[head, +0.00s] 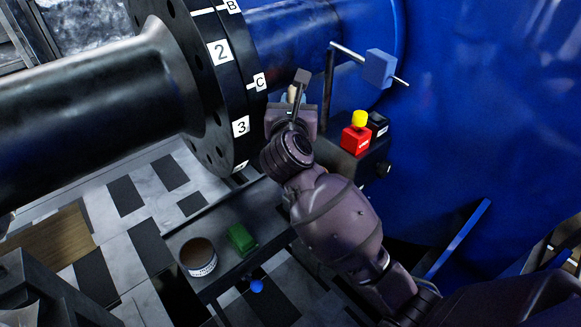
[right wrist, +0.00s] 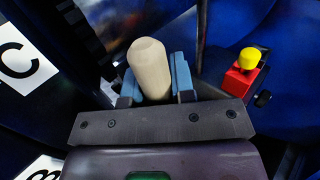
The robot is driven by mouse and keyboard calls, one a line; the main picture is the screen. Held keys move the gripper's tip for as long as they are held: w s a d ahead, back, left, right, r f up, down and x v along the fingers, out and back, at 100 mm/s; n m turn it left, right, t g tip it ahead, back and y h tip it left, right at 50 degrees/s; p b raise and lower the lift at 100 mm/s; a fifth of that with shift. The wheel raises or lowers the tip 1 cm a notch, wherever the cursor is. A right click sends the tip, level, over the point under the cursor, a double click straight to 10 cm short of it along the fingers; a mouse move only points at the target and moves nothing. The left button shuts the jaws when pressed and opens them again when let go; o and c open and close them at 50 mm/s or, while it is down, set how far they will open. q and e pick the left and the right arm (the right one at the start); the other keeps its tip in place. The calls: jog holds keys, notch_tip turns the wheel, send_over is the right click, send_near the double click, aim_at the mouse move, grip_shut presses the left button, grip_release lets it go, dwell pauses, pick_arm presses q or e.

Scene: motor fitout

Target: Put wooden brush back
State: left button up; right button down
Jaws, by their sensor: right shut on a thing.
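The wooden brush (right wrist: 150,68) shows in the right wrist view as a pale rounded wooden handle standing up between the fingers. In the head view only a small pale part of it (head: 292,94) shows beside the flange; its bristles are hidden in both views. My right gripper (right wrist: 155,82) is shut on the brush, one blue-grey finger on each side of the handle. In the head view the right gripper (head: 291,104) is close to the labelled black flange (head: 222,72), to its right. My left gripper is not in view.
A dark shelf (head: 222,213) below holds an open round tin (head: 198,257) and a green block (head: 241,238). A red block with a yellow knob (head: 357,135) and a small black block (head: 378,122) stand to the right. A blue block on a rod (head: 379,68) sticks out above.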

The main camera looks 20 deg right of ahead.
pick_arm(q)
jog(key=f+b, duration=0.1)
jog(key=b, duration=0.1)
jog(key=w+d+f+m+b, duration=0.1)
jog(key=b, duration=0.2)
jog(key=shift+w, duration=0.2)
pick_arm(e)
notch_tip(320, 180, down, 18)
jog(key=shift+r, duration=0.25)
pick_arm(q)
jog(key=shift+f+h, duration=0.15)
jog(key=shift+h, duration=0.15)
pick_arm(e)
jog(key=shift+f, duration=0.1)
jog(key=shift+f, duration=0.15)
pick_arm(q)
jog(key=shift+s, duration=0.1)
pick_arm(e)
jog(key=c, duration=1)
grip_release()
jog(key=shift+o, duration=0.2)
pick_arm(q)
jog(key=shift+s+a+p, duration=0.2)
jog(key=shift+p, duration=0.2)
pick_arm(e)
jog(key=v, duration=1.2)
jog(key=shift+r, duration=0.35)
